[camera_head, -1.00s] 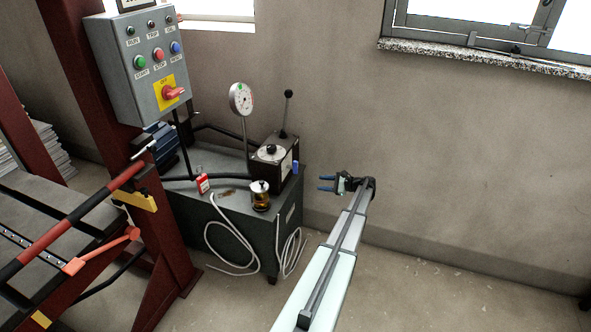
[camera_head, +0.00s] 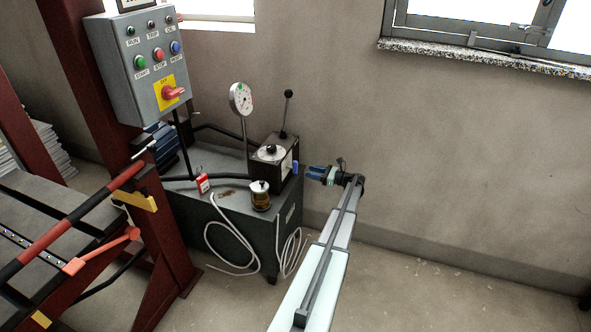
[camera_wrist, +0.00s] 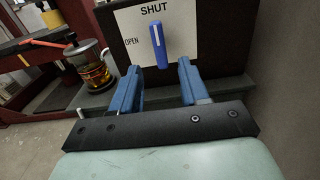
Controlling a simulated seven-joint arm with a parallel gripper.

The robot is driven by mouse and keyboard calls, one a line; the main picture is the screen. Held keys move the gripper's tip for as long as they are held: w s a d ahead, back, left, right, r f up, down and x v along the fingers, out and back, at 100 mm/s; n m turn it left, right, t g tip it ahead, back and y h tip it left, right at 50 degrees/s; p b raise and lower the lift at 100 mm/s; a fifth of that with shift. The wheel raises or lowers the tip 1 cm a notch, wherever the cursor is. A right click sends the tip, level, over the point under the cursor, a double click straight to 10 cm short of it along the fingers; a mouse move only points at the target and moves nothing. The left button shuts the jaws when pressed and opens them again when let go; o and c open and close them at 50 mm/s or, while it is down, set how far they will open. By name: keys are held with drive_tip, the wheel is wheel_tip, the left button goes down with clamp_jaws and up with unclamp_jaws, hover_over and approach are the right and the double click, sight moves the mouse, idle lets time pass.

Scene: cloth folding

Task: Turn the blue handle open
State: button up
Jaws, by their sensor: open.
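The blue handle (camera_wrist: 158,46) stands nearly upright on a white plate (camera_wrist: 190,18) marked SHUT above and OPEN to the left. Its top points toward SHUT. The plate is on the right side of a dark valve box (camera_head: 268,172). The handle also shows in the head view (camera_head: 295,167). My gripper (camera_wrist: 164,70) is open, with its two blue fingers apart. In the wrist view the handle appears between and beyond the fingertips, and nothing is gripped. In the head view my gripper (camera_head: 308,172) is just right of the handle, close to it; contact cannot be told.
A glass jar with amber liquid (camera_head: 260,196) stands on the dark cabinet (camera_head: 240,222). A dial gauge (camera_head: 241,99) and a black-knobbed lever (camera_head: 287,112) rise behind. A control box (camera_head: 140,62) hangs at upper left. The floor right of the cabinet is free.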

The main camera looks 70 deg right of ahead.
sight(296, 174)
drive_tip(key=w, duration=0.8)
drive_tip(key=shift+w, duration=0.4)
clamp_jaws()
